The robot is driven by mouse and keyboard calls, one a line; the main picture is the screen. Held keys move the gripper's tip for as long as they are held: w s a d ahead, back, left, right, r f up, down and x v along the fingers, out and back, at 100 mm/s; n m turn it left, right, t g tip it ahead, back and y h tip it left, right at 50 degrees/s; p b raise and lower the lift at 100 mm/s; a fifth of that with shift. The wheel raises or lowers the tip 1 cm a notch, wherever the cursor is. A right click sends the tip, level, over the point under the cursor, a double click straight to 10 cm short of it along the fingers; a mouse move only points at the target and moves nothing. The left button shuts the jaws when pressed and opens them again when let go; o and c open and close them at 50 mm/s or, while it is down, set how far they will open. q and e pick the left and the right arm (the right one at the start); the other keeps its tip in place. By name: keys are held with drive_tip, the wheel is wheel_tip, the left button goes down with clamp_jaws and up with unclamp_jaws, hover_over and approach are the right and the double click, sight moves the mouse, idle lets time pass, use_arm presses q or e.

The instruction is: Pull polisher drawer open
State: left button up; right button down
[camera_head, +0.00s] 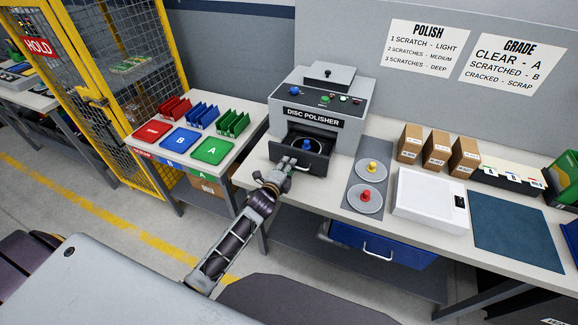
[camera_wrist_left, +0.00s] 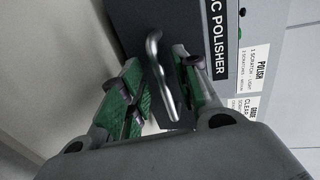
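The grey disc polisher (camera_head: 318,95) stands on the bench in the head view. Its dark drawer (camera_head: 318,163) stands out from the front, with a disc with a blue knob (camera_head: 306,146) visible inside. My left gripper (camera_head: 285,168) is at the drawer's front face. In the left wrist view the metal bar handle (camera_wrist_left: 160,70) lies between the fingers of my left gripper (camera_wrist_left: 165,88). The fingers are apart, with room visible beside the bar; contact cannot be made out. My right gripper is not in view.
Right of the polisher, a grey mat (camera_head: 353,187) holds discs with yellow and red knobs. A white scale (camera_head: 430,201) and small cardboard boxes (camera_head: 437,146) stand beyond. Left are red, blue and green trays (camera_head: 210,151) and a yellow mesh cage (camera_head: 110,70).

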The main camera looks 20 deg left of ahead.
use_arm(q)
drive_tip(key=v, duration=1)
drive_tip(key=shift+s, duration=0.15)
idle(0.4)
idle(0.5)
